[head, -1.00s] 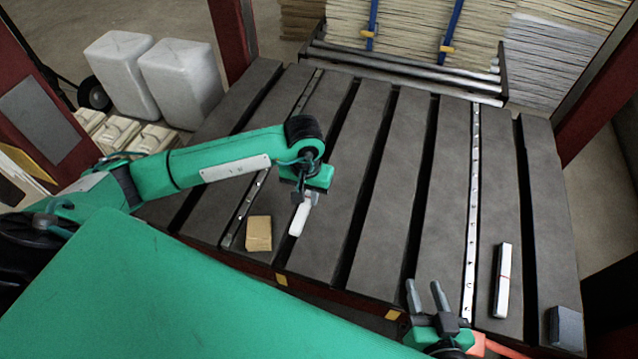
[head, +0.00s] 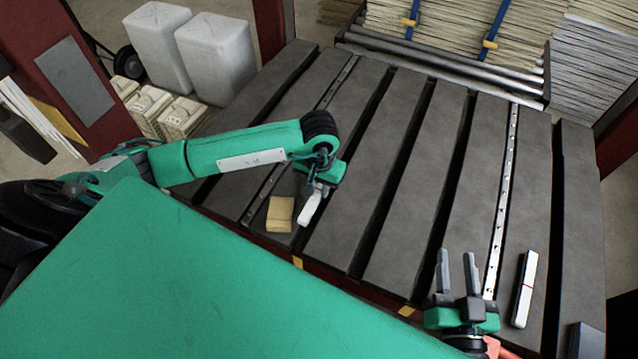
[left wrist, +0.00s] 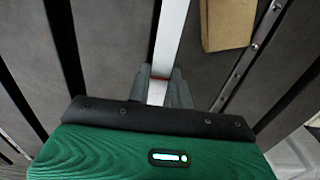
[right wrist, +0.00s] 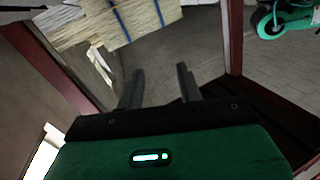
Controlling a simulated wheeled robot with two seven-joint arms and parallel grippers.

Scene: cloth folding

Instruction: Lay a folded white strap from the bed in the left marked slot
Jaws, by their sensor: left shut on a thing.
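My left gripper (head: 322,188) is shut on a folded white strap (head: 311,208) above the left part of the grey slatted bed (head: 400,180). In the left wrist view the strap (left wrist: 172,40) runs out between the two fingers (left wrist: 160,88), with a red band near the fingertips. I cannot tell if it touches the bed. Another white strap (head: 525,290) with a red band lies on the bed at the right. My right gripper (head: 458,270) is open and empty by the front edge. Yellow marks (head: 297,262) (head: 406,311) sit on the front edge; dark slots run between the slats.
A tan block (head: 280,214) lies on the bed just left of the held strap. A dark grey block (head: 586,341) is at the front right corner. Metal rails with holes (head: 505,190) run along the bed. The middle slats are clear. White containers (head: 215,58) stand behind at left.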

